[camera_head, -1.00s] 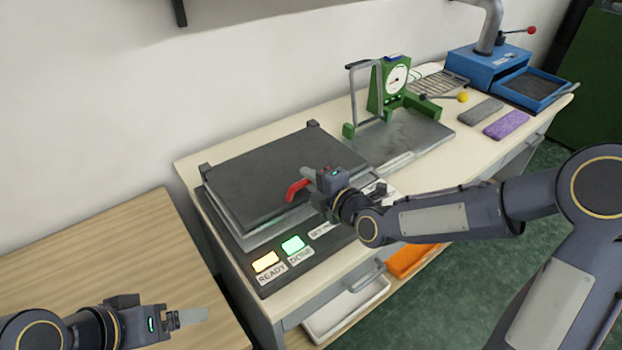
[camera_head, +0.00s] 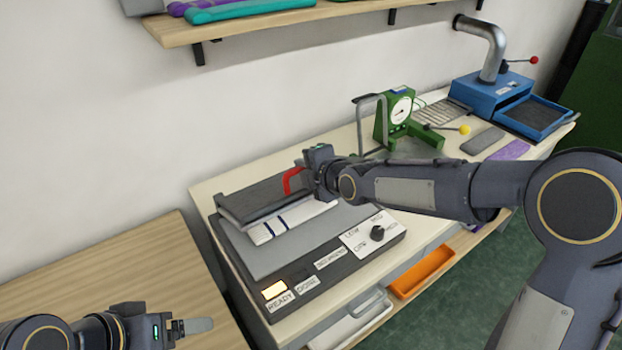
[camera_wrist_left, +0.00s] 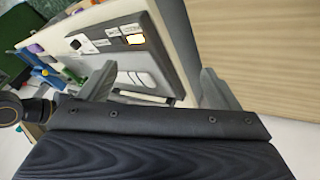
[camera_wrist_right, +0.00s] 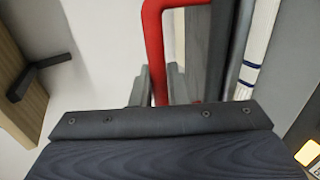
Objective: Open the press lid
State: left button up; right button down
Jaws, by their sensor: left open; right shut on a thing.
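The press (camera_head: 290,262) stands on the bench with its dark lid (camera_head: 262,200) raised and tilted back. A red handle (camera_head: 290,181) is fixed to the lid; it also shows in the right wrist view (camera_wrist_right: 153,40). My right gripper (camera_head: 304,177) is shut on the red handle, its fingers around the bar. A white folded cloth with dark stripes (camera_head: 285,222) shows below the raised lid; it also shows in the right wrist view (camera_wrist_right: 258,50). My left gripper (camera_head: 192,326) is open and empty above the wooden table at the lower left.
The READY light (camera_head: 273,290) glows yellow; the DONE light beside it is dark. A knob (camera_head: 377,232) sits on the press front. A green dial gauge (camera_head: 398,115) and a blue machine (camera_head: 492,92) stand farther right. A wall shelf (camera_head: 250,22) hangs above. The wooden table (camera_head: 140,270) is clear.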

jog(key=shift+w+a+r+g+p, duration=0.15)
jog(key=shift+w+a+r+p, duration=0.05)
jog(key=shift+w+r+p, duration=0.25)
jog(key=shift+w+a+r+g+p, duration=0.2)
jog(key=shift+r+p, duration=0.1)
jog(key=shift+r, duration=0.25)
jog(key=shift+w+a+r+g+h+p, duration=0.1)
jog(key=shift+w+a+g+h+p, duration=0.2)
jog(key=shift+h+p, duration=0.2)
jog(key=shift+d, duration=0.1)
